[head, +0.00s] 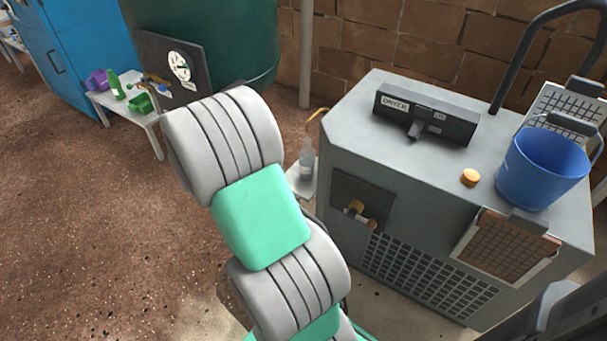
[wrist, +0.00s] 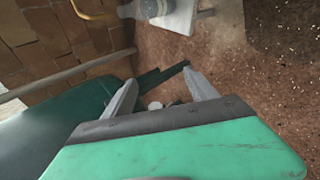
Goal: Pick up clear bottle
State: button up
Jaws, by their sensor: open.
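A clear bottle (head: 307,158) stands on a small white stand between the green tank and the grey machine in the head view. In the wrist view a clear bottle (wrist: 140,9) shows at the top edge, partly cut off, above a white surface. My gripper (wrist: 158,82) is open in the wrist view, with nothing seen between its fingers. The bottle lies beyond the fingertips, apart from them. In the head view my arm hides the gripper.
A grey machine (head: 365,120) carries a blue bucket (head: 540,170) and an orange cap (head: 470,178). A white stand (head: 300,183) is under the bottle. A low white table (head: 150,119) at left holds a green bottle (head: 115,85) and other items.

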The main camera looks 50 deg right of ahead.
jog(key=s+d+f+n+h+b, duration=0.2)
jog(key=d+f+n+h+b, duration=0.3)
jog(key=d+f, duration=0.8)
jog(key=n+t+h+b, duration=0.2)
jog(key=n+h, duration=0.1)
jog(key=n, duration=0.8)
send_near(305, 171)
jog(key=d, duration=0.1)
jog(key=w+d, duration=0.1)
jog(key=d, duration=0.1)
jog(key=d+r, duration=0.1)
jog(key=shift+w+d+r, duration=0.1)
jog(key=shift+w+d, duration=0.2)
jog(key=shift+d, duration=0.1)
jog(key=shift+s+d+f+n+t, duration=0.1)
jog(key=shift+f+n+t, duration=0.25)
jog(key=shift+n, duration=0.35)
jog(key=b+x, duration=0.1)
jog(key=x, duration=0.1)
jog(key=b+x, duration=0.1)
jog(key=x, duration=0.1)
jog(key=b+x, duration=0.1)
jog(key=x, duration=0.2)
jog(key=shift+f, duration=0.35)
jog(key=shift+w+d, duration=0.2)
jog(key=shift+r, duration=0.1)
jog(key=c, duration=1)
jog(key=shift+o, duration=0.2)
